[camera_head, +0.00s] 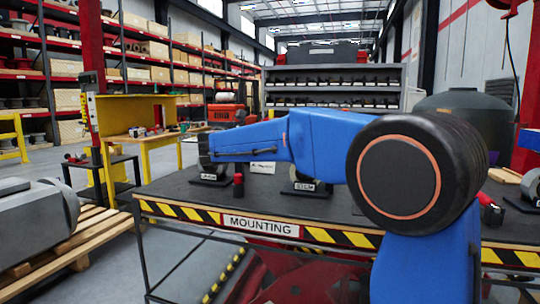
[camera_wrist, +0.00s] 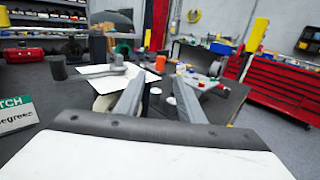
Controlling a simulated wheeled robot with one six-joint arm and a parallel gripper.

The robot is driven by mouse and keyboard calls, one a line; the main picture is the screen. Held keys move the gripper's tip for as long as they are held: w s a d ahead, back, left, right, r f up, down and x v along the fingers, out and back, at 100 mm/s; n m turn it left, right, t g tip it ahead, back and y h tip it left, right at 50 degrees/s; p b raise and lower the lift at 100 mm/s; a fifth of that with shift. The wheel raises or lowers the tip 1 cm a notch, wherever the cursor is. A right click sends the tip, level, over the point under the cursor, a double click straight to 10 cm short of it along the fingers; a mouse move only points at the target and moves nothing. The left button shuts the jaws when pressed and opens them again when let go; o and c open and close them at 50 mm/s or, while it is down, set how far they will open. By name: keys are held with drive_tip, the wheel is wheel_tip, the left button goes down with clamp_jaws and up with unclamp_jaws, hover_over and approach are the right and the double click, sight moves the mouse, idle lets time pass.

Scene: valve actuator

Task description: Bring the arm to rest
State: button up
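My blue arm (camera_head: 310,140) reaches across the front of the mounting table (camera_head: 330,210) in the head view, its forearm pointing left. My gripper (camera_wrist: 160,79) shows in the wrist view as two grey fingers standing apart, with a clear gap between them. I see nothing clamped in the gap; white and dark items on the table show behind it. In the head view my gripper cannot be made out.
On the table are two labelled stands, one at the left (camera_head: 209,180) and one marked STEM (camera_head: 304,187), partly behind my arm. A small red-and-black item (camera_head: 239,186) stands between them. A pallet (camera_head: 60,250) bears grey machinery at the left. A red cabinet (camera_wrist: 270,85) stands beyond.

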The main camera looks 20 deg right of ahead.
drive_tip(key=shift+d, duration=0.1)
drive_tip(key=s+d+f+m+y, duration=0.4)
drive_tip(key=s+f+y, duration=0.1)
drive_tip(key=s+f, duration=0.45)
drive_tip(key=s+d+f+m+y, duration=0.3)
drive_tip(key=s+d+f+y, duration=0.1)
drive_tip(key=s+f, duration=0.5)
drive_tip(key=s+a+f+m+y, duration=0.4)
drive_tip(key=s+a+f+m, duration=0.1)
drive_tip(key=s+f, duration=0.3)
drive_tip(key=s+a+f+m+t+y, duration=0.1)
drive_tip(key=s+a+f+m+y, duration=0.3)
drive_tip(key=s+f+m, duration=0.4)
drive_tip(key=shift+s+a+f+t+y, duration=0.35)
drive_tip(key=shift+s+a, duration=0.45)
drive_tip(key=shift+s, duration=0.4)
